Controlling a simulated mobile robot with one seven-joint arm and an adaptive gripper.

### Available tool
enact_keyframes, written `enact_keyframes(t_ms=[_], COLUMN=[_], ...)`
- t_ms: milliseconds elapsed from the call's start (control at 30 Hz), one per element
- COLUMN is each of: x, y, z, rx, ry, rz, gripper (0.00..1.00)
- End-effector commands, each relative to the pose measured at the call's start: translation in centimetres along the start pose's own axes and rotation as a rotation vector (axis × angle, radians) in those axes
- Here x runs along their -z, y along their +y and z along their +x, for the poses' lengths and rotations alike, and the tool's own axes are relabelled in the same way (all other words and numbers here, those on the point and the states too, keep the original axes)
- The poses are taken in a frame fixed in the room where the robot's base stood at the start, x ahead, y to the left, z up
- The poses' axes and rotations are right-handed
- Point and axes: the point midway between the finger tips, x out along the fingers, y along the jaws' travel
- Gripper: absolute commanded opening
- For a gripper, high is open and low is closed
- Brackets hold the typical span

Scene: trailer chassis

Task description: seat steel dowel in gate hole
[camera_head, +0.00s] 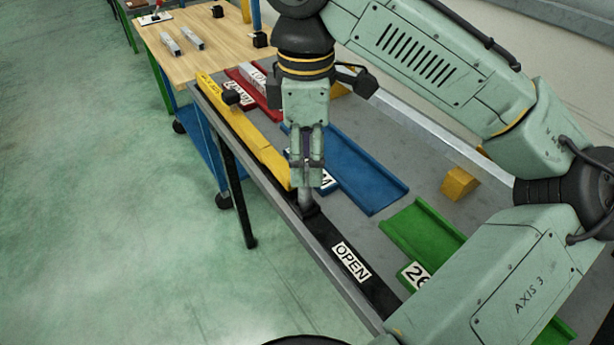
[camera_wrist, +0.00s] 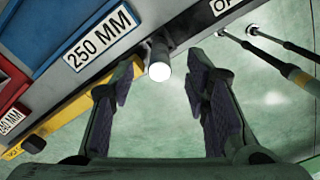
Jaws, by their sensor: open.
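The steel dowel (camera_head: 306,199) shows as a short grey cylinder under my gripper (camera_head: 306,180). It stands upright at the inner end of the black bar marked OPEN (camera_head: 350,262), by the end of the yellow gate bar (camera_head: 262,145). In the wrist view, the dowel's bright round end (camera_wrist: 159,71) faces the camera, between and just beyond the tips of my gripper (camera_wrist: 160,78). The fingers are open, with a gap on both sides of the dowel. Its lower end meets a dark part; the hole itself is hidden, so how deep it sits cannot be told.
A blue tray (camera_head: 362,170), a red tray (camera_head: 245,90) and a green tray (camera_head: 420,230) lie on the grey bench. A yellow block (camera_head: 459,183) sits farther right. A wooden table (camera_head: 215,55) stands behind. The green floor left of the bench is clear.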

Motion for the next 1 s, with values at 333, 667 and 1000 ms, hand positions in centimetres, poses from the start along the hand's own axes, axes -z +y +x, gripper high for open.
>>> enact_keyframes(t_ms=[333, 667, 1000], x=[0.0, 0.0, 0.0], y=[0.0, 0.0, 0.0], z=[-4.4, -4.6, -4.6], rx=[-0.001, 0.000, 0.000], ry=[0.000, 0.001, 0.000], rz=[0.001, 0.000, 0.000], gripper=[0.43, 0.43, 0.43])
